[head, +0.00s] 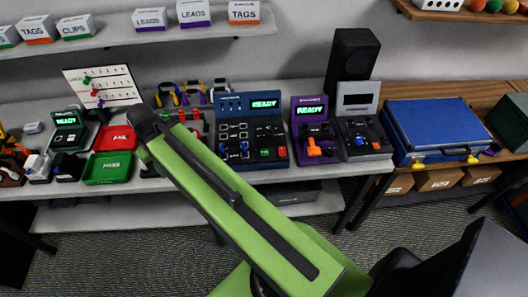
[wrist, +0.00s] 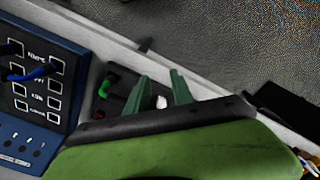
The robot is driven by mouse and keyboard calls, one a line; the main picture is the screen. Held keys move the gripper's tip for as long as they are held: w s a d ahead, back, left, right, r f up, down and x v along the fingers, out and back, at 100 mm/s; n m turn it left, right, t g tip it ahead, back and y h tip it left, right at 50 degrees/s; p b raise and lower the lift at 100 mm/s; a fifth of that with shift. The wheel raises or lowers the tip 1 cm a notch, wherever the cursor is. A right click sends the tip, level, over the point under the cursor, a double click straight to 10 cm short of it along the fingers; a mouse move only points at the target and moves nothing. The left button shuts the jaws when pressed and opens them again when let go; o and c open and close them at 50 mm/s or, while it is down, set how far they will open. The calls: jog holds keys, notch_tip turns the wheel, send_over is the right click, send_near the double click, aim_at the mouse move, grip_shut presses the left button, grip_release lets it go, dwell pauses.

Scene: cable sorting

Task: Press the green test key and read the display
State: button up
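The blue test station (head: 229,103) stands on the bench in the middle of the head view, its lit green display (head: 265,104) reading READY. A green key (head: 265,153) sits at its lower right, left of a red key. In the wrist view, part of the blue panel (wrist: 46,99) shows at the left edge with blue cables; its display and green key are out of that view. My gripper (wrist: 161,76) is left of the station in the head view, away from the key. Its fingers stand apart; a small white piece shows between them, and I cannot tell if it touches them.
A purple tester (head: 309,110) and a grey device (head: 357,101) stand right of the station. Red (head: 116,137) and green (head: 107,168) trays lie to the left. In the wrist view, a dark base with a green part (wrist: 107,88) is beside my fingers. My arm hides some bench.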

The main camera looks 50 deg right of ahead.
grip_shut()
dwell(1.4)
